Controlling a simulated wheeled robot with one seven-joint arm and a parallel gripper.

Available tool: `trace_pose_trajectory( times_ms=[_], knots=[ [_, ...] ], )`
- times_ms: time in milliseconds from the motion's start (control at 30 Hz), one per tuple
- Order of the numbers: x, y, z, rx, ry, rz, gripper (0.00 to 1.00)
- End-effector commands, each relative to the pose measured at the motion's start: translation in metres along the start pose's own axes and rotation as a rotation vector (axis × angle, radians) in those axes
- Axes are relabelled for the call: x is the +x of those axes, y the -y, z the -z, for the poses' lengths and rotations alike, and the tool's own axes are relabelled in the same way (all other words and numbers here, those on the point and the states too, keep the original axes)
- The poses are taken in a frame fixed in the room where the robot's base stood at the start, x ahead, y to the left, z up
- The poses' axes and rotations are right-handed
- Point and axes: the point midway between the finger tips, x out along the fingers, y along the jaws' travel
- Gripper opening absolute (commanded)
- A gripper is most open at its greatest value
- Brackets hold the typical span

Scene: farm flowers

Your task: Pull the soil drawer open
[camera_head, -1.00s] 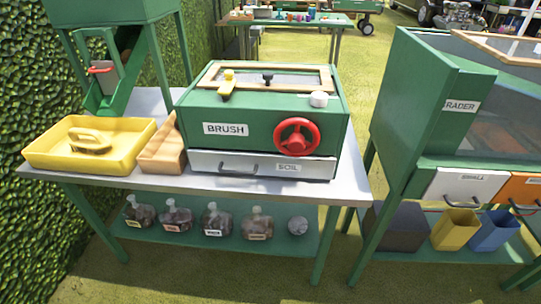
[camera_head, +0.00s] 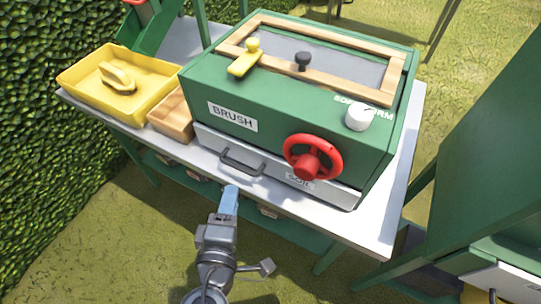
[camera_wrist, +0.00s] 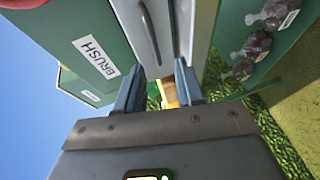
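The soil drawer (camera_head: 275,177) is a pale grey front low on the green box and sits closed. Its dark bar handle (camera_head: 242,164) is left of the red wheel. My gripper (camera_head: 230,193) is just in front of the handle, at the table's front edge. In the wrist view my gripper (camera_wrist: 160,86) shows two separated blue-grey fingers with nothing held between them. The handle (camera_wrist: 150,34) shows beyond the fingertips on the drawer front (camera_wrist: 173,28), apart from them. The wheel partly covers the SOIL label (camera_head: 299,182).
The red wheel (camera_head: 313,157) juts out above the drawer's right half. A wooden box (camera_head: 173,117) and a yellow tray (camera_head: 120,85) stand left of the green box (camera_head: 240,95). Bottles (camera_wrist: 268,14) sit on the shelf below the table. Another green cabinet (camera_head: 490,150) stands at right.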

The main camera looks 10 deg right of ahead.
Motion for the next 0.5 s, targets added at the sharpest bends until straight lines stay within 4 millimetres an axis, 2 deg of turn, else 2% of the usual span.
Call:
trace_pose_trajectory(
  times_ms=[167, 500],
  knots=[
    [0.01, -0.007, 0.005, -0.01, 0.007, -0.024, 0.38],
    [0.06, -0.008, 0.004, -0.009, 0.006, -0.021, 0.38]
  ],
)
